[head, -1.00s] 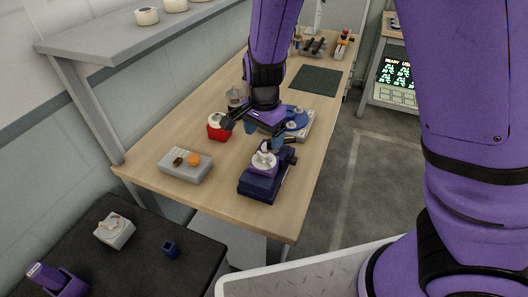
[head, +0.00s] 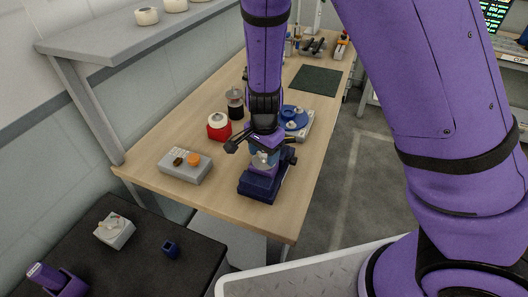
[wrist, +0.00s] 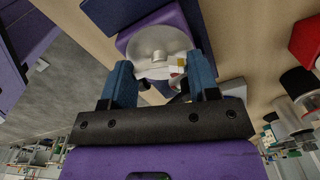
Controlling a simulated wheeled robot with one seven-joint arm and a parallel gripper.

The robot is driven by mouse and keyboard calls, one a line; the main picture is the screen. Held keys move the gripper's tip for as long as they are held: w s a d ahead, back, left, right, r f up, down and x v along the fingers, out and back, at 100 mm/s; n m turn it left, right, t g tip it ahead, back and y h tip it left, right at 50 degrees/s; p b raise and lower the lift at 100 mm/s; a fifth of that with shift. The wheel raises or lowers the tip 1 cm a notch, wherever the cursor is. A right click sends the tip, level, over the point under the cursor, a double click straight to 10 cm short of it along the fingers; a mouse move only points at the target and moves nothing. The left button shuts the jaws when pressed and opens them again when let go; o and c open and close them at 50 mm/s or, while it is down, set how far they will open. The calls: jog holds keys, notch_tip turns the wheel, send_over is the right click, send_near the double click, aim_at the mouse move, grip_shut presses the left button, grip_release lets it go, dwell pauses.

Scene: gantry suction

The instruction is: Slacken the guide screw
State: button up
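A dark blue device (head: 262,188) with a purple upper part stands at the near right edge of the wooden bench. In the wrist view its round silver top (wrist: 155,48) carries a small raised knob (wrist: 161,57); I cannot tell whether this is the guide screw. My gripper (head: 264,157) is right over the device in the head view and hides most of its top. In the wrist view my gripper (wrist: 160,78) has its two blue fingers spread apart, with the silver top beyond and between them. Whether the fingers touch it is unclear.
A grey box with an orange button (head: 193,159) lies left of the device. A red block with a white top (head: 219,126), a dark jar (head: 235,103) and a blue round fixture (head: 292,118) stand behind. A green mat (head: 315,80) lies farther back.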

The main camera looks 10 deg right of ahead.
jog(key=shift+c, duration=0.8)
jog(key=shift+n, duration=3.3)
jog(key=o, duration=0.9)
jog(key=shift+o, duration=0.2)
jog(key=shift+r, duration=0.1)
